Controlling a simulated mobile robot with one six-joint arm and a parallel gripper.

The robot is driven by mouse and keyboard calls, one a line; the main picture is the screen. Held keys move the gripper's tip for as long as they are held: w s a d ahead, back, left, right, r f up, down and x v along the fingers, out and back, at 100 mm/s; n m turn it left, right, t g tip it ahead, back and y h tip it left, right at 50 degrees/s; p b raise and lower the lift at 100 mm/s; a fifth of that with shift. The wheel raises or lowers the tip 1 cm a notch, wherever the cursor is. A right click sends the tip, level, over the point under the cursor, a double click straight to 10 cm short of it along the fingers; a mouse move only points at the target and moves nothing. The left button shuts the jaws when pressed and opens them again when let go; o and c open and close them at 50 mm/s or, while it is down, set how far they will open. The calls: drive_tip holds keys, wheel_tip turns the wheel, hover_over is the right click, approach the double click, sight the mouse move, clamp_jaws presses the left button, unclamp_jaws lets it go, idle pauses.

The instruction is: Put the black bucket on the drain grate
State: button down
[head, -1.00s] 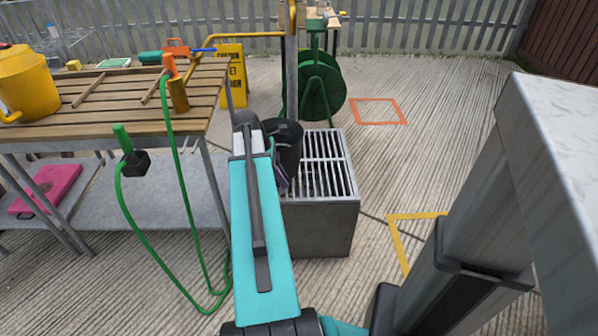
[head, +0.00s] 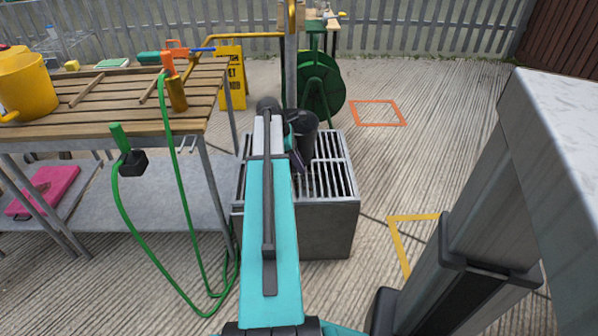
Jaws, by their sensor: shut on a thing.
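The black bucket (head: 304,131) is at the drain grate, over its back middle part, looking roughly upright. Its left side is hidden behind my teal arm. The drain grate (head: 335,178) is a set of pale metal bars on top of a grey box-shaped basin. I cannot tell whether the bucket's base touches the bars or hangs just above them. My gripper (head: 296,158) is at the bucket's near left side, mostly hidden by my arm, and is shut on the bucket; its fingertips are not clear.
A wooden slatted table (head: 130,97) stands at the left with a yellow watering can (head: 28,88) and a green hose (head: 182,190) hanging down. A metal post rises behind the grate, beside a green hose reel (head: 322,88). Ground right of the basin is clear, with orange and yellow markings.

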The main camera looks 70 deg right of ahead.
drive_tip(key=shift+f+b, duration=0.6)
drive_tip(key=shift+f, duration=1.1)
drive_tip(key=c, duration=1.7)
unclamp_jaws()
drive_tip(key=shift+f, duration=0.15)
drive_tip(key=p+v, duration=0.3)
drive_tip(key=v, duration=0.9)
drive_tip(key=shift+s, duration=0.15)
